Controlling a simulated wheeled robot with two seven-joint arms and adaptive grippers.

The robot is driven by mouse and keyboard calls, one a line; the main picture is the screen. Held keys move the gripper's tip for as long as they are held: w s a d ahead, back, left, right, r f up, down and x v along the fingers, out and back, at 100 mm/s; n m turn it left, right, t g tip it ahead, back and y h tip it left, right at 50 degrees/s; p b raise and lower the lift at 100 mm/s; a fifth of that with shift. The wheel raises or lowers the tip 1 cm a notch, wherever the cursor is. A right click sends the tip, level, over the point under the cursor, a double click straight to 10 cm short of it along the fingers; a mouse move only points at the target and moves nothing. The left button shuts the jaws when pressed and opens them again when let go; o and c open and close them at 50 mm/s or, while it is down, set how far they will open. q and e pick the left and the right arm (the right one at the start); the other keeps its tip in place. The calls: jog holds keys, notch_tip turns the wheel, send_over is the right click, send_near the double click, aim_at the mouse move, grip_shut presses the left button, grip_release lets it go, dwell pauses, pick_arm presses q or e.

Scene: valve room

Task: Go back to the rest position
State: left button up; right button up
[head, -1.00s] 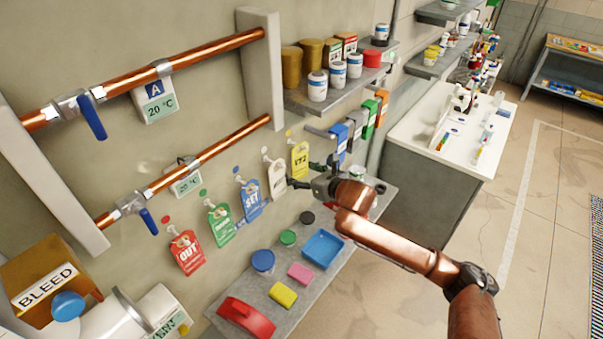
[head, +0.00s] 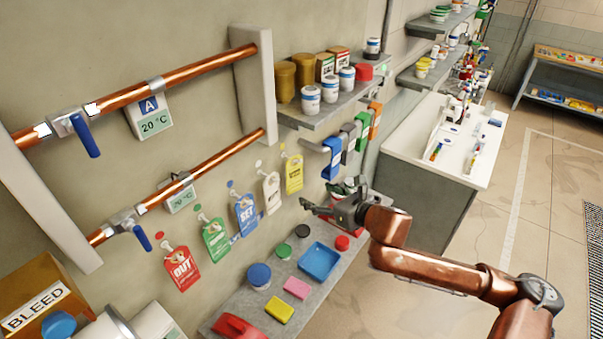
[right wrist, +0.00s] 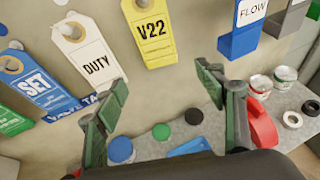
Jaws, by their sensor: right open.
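My right gripper (head: 328,208) is open and empty in the head view, held above the right part of the low shelf and in front of the wall. In the right wrist view its two dark green fingers (right wrist: 160,100) are spread apart with nothing between them. Beyond them hang a yellow tag (right wrist: 150,32) reading V22, a white tag (right wrist: 88,50) reading DUTY and a blue SET tag (right wrist: 38,85). The yellow tag also shows in the head view (head: 294,174), hanging on the wall left of the gripper. My left gripper does not show.
The low shelf (head: 228,300) holds a blue tray (head: 320,262), a pink block (head: 296,287), a yellow block (head: 280,309) and several lids. Copper pipes (head: 190,77) with blue-handled valves run along the wall. A white-topped bench (head: 440,165) stands at right. Open floor lies right of it.

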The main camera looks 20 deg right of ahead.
jog(key=s+d+f+m+g+h, duration=0.1)
jog(key=s+d+f+m+h, duration=0.1)
jog(key=s+f+m, duration=0.65)
jog(key=s+d+f+m+g+h, duration=0.1)
jog(key=s+d+f+m+g, duration=0.15)
jog(key=f+m, duration=1)
jog(key=s+d+f+m+g+h, duration=0.1)
jog(key=s+d+f+m+g, duration=0.15)
jog(key=s+f+m, duration=0.5)
jog(key=s+d+f+m+g+h, duration=0.1)
jog(key=s+d+f+m, duration=0.3)
jog(key=s, duration=0.6)
jog(key=s+d+f+m+g+h, duration=0.1)
jog(key=s+d+f+m+g, duration=0.1)
jog(key=s+f+m, duration=0.5)
jog(key=s+a+f+g+b, duration=0.1)
jog(key=s+f+b, duration=0.15)
jog(key=f, duration=1.55)
jog(key=s+f+b, duration=0.1)
jog(key=f+b, duration=0.3)
jog(key=f, duration=1.4)
jog(key=s+f+g+b, duration=0.1)
jog(key=s+f+b, duration=0.4)
jog(key=s+f, duration=1.4)
notch_tip(320, 180, down, 3)
jog(key=shift+s+a+g, duration=0.15)
jog(key=shift+a+g, duration=0.05)
jog(key=shift+g, duration=0.1)
